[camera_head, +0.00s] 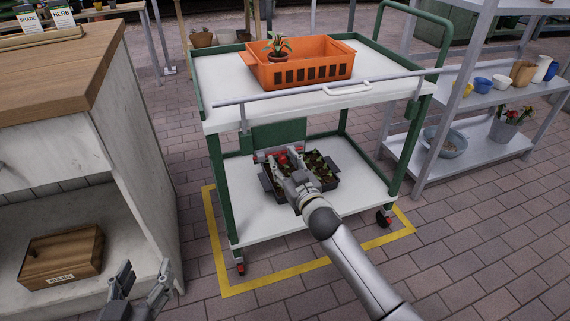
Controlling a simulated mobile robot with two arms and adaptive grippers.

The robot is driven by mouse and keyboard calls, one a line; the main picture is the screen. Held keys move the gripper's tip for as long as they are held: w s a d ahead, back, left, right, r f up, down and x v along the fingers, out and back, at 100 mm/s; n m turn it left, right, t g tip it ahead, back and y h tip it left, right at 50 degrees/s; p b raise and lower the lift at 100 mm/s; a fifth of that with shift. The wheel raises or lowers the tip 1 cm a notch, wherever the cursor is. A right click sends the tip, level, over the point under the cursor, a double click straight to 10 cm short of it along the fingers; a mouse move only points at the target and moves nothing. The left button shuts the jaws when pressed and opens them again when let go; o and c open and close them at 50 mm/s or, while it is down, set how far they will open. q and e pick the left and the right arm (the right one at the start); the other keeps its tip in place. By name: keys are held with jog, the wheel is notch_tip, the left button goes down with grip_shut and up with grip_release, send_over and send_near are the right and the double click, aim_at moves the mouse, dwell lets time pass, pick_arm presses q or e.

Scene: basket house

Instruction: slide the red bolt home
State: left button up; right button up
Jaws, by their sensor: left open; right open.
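A small red part, which looks like the red bolt (283,159), shows at the fingertips of my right gripper (285,172), below a green panel (279,134) on the trolley (215,115). The gripper partly hides it, and I cannot tell whether the fingers touch it or how far the bolt has slid. My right gripper is open and reaches in over the lower shelf from the front. My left gripper (145,282) is open and empty at the bottom left, in front of the wooden-topped cabinet and away from the trolley.
Dark trays with seedlings (322,168) sit on the lower shelf by my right gripper. An orange crate (318,72) with a potted plant (279,50) stands on top. The cabinet (60,150) holds a wooden box (62,258). A grey shelf rack (440,180) stands at right.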

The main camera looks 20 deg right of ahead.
grip_shut()
jog(key=shift+s+a, duration=0.1)
jog(key=shift+a, duration=1.85)
grip_release()
jog(key=shift+a, duration=0.15)
